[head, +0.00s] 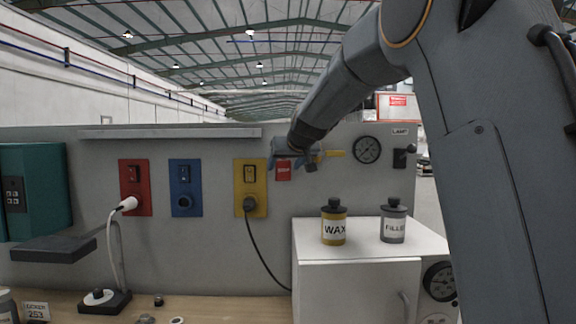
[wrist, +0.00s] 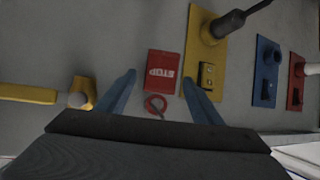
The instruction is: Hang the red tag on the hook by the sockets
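The red tag (head: 283,171) hangs flat against the grey panel, just right of the yellow socket plate. In the wrist view the tag (wrist: 163,72) shows white lettering upside down, with its red ring (wrist: 155,105) at the end nearer my gripper. My gripper (head: 295,160) is at the panel just above the tag. In the wrist view my gripper (wrist: 159,78) has its two blue fingers spread, one on each side of the tag, with gaps between. I cannot make out the hook or whether the ring is on it.
Red (head: 134,187), blue (head: 185,188) and yellow (head: 250,187) socket plates line the panel. A yellow lever (head: 335,153) and a gauge (head: 367,150) are right of my gripper. WAX (head: 333,223) and FILLER (head: 393,221) cans stand on a white cabinet (head: 362,245) below.

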